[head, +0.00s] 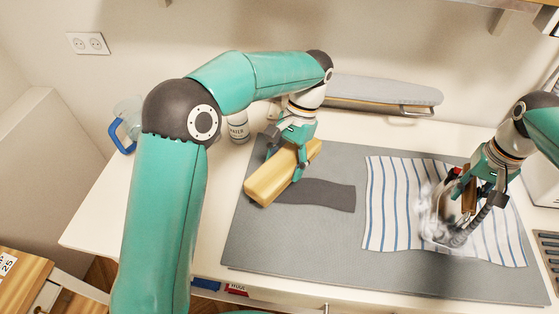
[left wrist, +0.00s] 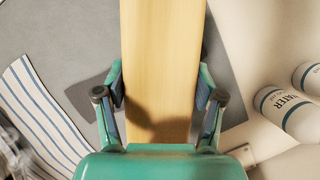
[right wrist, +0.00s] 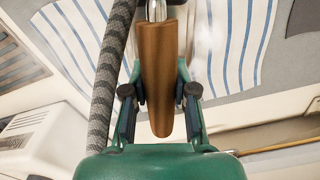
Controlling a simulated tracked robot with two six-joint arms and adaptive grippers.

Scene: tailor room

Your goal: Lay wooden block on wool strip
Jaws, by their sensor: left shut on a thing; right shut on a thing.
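The wooden block (head: 270,184) is a long pale bar in my left gripper (head: 289,157), which is shut on it. The block also fills the middle of the left wrist view (left wrist: 162,60). The dark grey wool strip (head: 328,195) lies flat on the grey mat, partly hidden beneath and behind the block. I cannot tell whether the block touches the strip. My right gripper (head: 474,190) is shut on the brown wooden handle (right wrist: 158,75) of an iron (head: 438,212) over the striped cloth. White steam blurs the iron's outline.
The striped cloth (head: 392,205) lies on the right of the grey mat (head: 290,250). A white water bottle (head: 238,128) stands behind the mat's left corner. A sleeve board (head: 380,93) lies at the back. A grey hose (right wrist: 110,70) runs beside the right gripper.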

